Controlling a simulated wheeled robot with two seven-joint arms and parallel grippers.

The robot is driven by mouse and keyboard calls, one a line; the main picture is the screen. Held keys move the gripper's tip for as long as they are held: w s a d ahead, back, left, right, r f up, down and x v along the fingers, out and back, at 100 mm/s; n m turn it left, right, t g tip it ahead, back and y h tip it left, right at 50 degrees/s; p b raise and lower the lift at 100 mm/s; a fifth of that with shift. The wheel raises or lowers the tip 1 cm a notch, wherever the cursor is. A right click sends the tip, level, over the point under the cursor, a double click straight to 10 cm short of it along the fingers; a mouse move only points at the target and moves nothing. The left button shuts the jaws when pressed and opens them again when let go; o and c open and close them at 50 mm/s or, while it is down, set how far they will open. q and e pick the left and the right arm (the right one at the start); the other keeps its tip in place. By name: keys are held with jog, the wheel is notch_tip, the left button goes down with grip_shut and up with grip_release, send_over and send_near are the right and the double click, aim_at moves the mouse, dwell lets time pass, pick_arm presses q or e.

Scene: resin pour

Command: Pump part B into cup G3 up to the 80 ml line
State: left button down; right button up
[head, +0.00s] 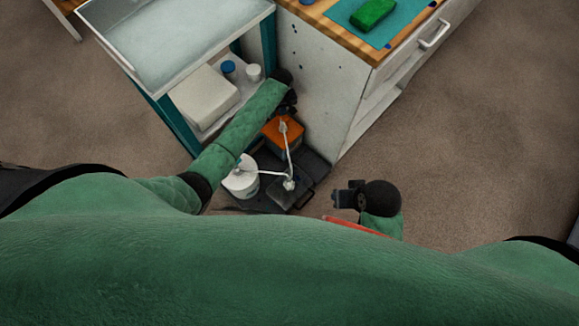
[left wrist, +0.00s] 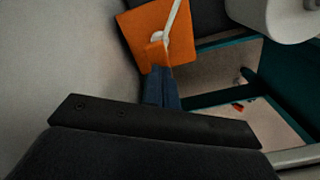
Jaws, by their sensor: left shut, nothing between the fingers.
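An orange-topped container (head: 281,137) with a white pump stands on a dark base on the floor beside the cabinet. A white tub (head: 241,178) and a dark container (head: 287,193) with a white pump stand near it. I cannot read which one is part B. My left gripper (head: 289,91) is shut and empty, low against the cabinet side. In the left wrist view its fingers (left wrist: 162,88) point at the orange container (left wrist: 158,35); contact is unclear. My right gripper (head: 343,198) is right of the pumps; its jaws are unclear. Cup G3 and its 80 ml line cannot be made out.
A teal-framed cart (head: 173,118) with a tray top stands at upper left, with a white box (head: 203,95) and small containers on its lower shelf. The cabinet (head: 320,85) with a wooden top bounds the right side. Open carpet lies at the far right.

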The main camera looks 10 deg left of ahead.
pick_arm(q)
jog(key=shift+f+b, duration=0.5)
jog(key=shift+f, duration=0.9)
notch_tip(320, 180, up, 3)
jog(key=p, duration=0.3)
jog(key=shift+f+b, duration=0.5)
jog(key=shift+f, duration=0.7)
notch_tip(320, 180, up, 2)
jog(key=p, duration=0.2)
jog(key=shift+r+p, duration=0.2)
jog(key=shift+p, duration=0.15)
dwell(0.3)
